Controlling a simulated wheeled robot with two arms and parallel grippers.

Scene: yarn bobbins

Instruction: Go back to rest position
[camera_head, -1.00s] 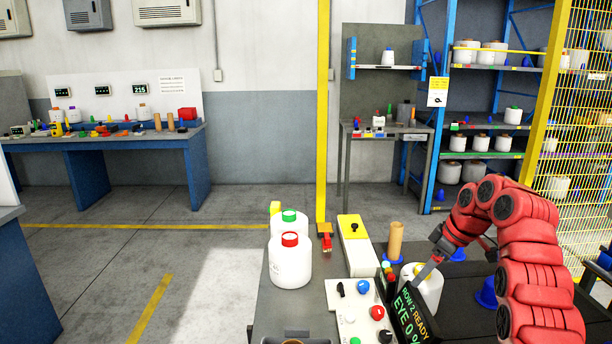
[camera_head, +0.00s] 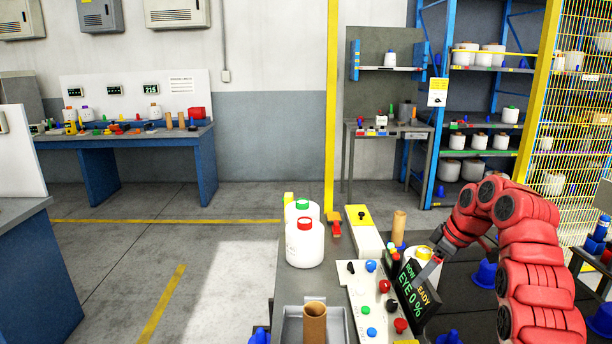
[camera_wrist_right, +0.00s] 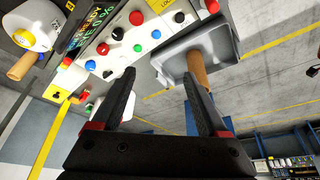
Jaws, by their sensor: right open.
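My right gripper (camera_head: 430,267) comes in on the red arm at the right of the head view, partly behind the small display. In the right wrist view its two black fingers (camera_wrist_right: 160,90) are spread with nothing between them. A brown cardboard tube (camera_head: 314,322) stands in a grey tray (camera_head: 282,328) at the bottom of the head view. The tube also shows in the right wrist view (camera_wrist_right: 197,68), beyond one finger and partly overlapped by it. My left gripper is not in view.
A control panel (camera_head: 357,290) with knobs and buttons and a display (camera_head: 418,287) stand close to the right gripper. A second tube (camera_head: 398,227) stands behind. The floor at left is clear.

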